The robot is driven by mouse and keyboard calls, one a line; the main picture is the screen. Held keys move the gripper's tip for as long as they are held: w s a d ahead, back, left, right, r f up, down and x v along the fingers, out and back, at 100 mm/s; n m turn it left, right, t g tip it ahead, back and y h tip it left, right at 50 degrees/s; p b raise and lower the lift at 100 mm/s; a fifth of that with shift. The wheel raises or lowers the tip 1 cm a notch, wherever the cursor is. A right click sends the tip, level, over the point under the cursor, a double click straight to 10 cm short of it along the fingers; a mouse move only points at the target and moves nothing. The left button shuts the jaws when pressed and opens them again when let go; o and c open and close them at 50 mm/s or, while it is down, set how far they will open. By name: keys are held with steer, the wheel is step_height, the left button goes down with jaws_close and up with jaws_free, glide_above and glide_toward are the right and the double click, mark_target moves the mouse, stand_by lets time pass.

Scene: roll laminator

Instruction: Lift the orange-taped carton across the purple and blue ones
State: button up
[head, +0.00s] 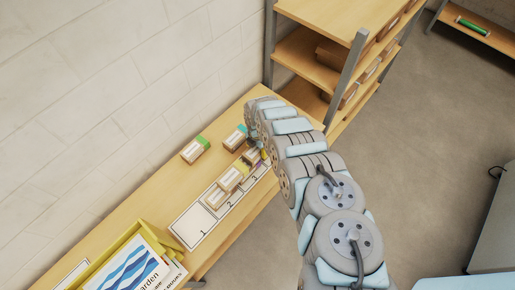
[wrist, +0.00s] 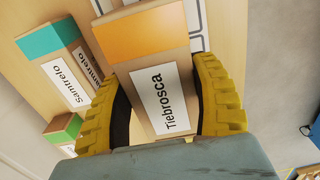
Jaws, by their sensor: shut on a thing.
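The orange-taped carton (wrist: 150,70), with a white label reading "Tiebrosca", is between the two curved yellow fingers of my gripper (wrist: 165,105) in the wrist view. The gripper is shut on it. In the head view my gripper (head: 256,147) is over the far part of the table, and the held carton is small and partly hidden there. A small purple patch shows beside the gripper, too small to make out. A carton with teal-blue tape (head: 236,137) stands behind, by the wall.
A green-taped carton (head: 195,149) stands near the wall. A yellow-edged box (head: 135,262) of printed sheets is at the near end. Wooden shelving (head: 318,48) stands beyond the table.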

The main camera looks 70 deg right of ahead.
steer(key=shift+f, duration=0.4)
steer(key=o, duration=1.3)
steer(key=shift+r, duration=0.1)
step_height(320, 180, up, 12)
steer(key=shift+f, duration=0.1)
steer(key=shift+w, duration=0.1)
